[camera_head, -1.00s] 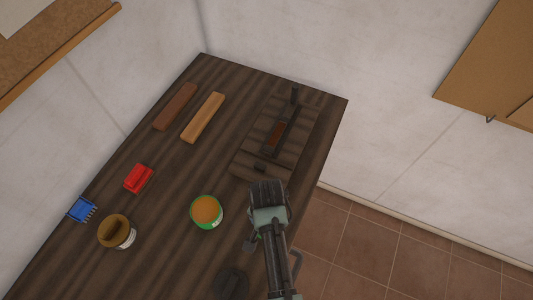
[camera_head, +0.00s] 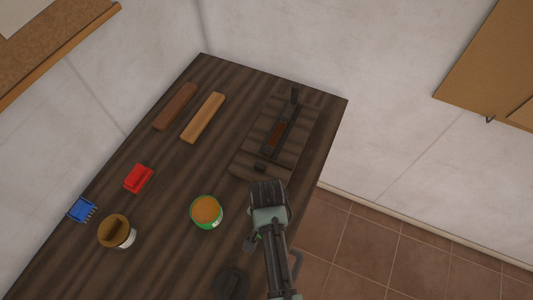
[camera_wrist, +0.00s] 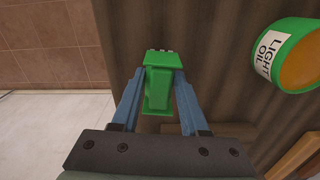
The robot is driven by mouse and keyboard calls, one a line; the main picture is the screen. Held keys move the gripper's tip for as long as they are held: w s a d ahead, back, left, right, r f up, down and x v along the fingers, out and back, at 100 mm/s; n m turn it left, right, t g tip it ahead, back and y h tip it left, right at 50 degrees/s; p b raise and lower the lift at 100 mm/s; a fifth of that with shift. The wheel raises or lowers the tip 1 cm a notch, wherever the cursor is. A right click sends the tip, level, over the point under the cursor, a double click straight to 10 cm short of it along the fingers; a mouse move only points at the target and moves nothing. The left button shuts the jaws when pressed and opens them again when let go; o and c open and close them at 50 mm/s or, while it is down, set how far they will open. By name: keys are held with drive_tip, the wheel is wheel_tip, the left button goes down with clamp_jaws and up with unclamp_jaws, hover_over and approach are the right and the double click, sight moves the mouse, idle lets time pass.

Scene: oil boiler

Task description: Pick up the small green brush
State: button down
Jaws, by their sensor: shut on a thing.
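The small green brush (camera_wrist: 158,92) is between the two blue-grey fingers of my gripper (camera_wrist: 160,75) in the wrist view. The fingers are shut on it, one on each side, and its far end with small nubs points away from the palm. Whether the brush touches the table or hangs above it, I cannot tell. In the head view my arm reaches over the right edge of the table, to the right of the oil can, and hides the brush and most of the gripper.
On the dark wooden table (camera_head: 165,215) stand a green oil can (camera_head: 206,211), also in the wrist view (camera_wrist: 283,55), and a brown-topped tin (camera_head: 116,231). A red brush (camera_head: 138,178), a blue brush (camera_head: 82,209) and two wooden bars (camera_head: 203,117) lie left. Tiled floor (camera_head: 350,235) is right.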

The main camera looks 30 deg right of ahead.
wheel_tip(320, 180, up, 10)
drive_tip(key=shift+b, duration=0.6)
drive_tip(key=c, duration=1.1)
unclamp_jaws()
clamp_jaws()
